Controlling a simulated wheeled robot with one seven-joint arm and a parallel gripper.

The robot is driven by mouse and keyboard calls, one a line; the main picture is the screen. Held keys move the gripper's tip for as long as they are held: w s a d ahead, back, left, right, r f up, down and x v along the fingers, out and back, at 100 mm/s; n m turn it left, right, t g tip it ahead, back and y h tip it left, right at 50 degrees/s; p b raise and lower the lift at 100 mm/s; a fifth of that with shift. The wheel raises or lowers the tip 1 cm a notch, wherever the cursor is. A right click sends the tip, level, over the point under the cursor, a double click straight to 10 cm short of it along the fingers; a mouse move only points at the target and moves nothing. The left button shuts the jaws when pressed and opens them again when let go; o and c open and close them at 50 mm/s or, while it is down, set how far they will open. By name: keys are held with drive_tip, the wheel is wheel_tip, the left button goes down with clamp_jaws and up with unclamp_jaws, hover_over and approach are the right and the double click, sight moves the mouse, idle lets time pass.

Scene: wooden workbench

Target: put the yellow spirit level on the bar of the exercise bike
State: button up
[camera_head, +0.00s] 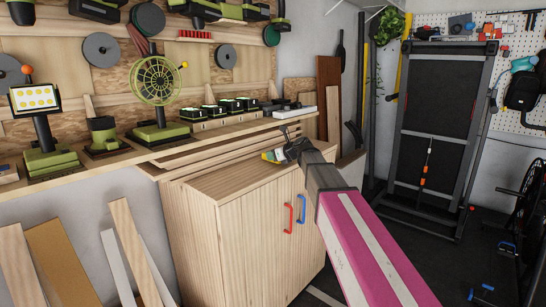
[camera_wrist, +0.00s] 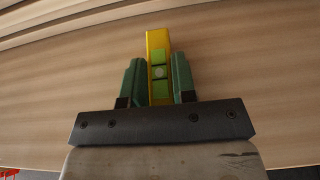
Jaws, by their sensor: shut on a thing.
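The yellow spirit level (camera_wrist: 157,40) is between the two green fingers of my gripper (camera_wrist: 158,68), which are shut on it. In the wrist view its far end sticks out past the fingertips, over a wooden surface. In the head view a small part of the spirit level (camera_head: 268,156) shows at the end of my gripper (camera_head: 280,153), above the top of the wooden cabinet. I cannot tell whether the level touches that top. A black frame with a wheel (camera_head: 528,205), cut off at the right edge of the head view, may be the exercise bike; its bar is not clear.
The wooden cabinet (camera_head: 250,235) has a red and a blue handle. A shelf (camera_head: 100,162) behind it carries green tools and a fan (camera_head: 157,80). Loose boards (camera_head: 60,260) lean at lower left. A folded treadmill (camera_head: 435,120) stands at back right, with dark floor before it.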

drive_tip(key=shift+f, duration=0.15)
drive_tip(key=o, duration=0.9)
drive_tip(key=shift+o, duration=0.2)
drive_tip(key=shift+s+d+r, duration=0.1)
drive_tip(key=shift+s+r, duration=0.05)
drive_tip(key=shift+r, duration=0.05)
drive_tip(key=v, duration=1.1)
drive_tip(key=shift+s+d, duration=0.15)
drive_tip(key=shift+d, duration=0.1)
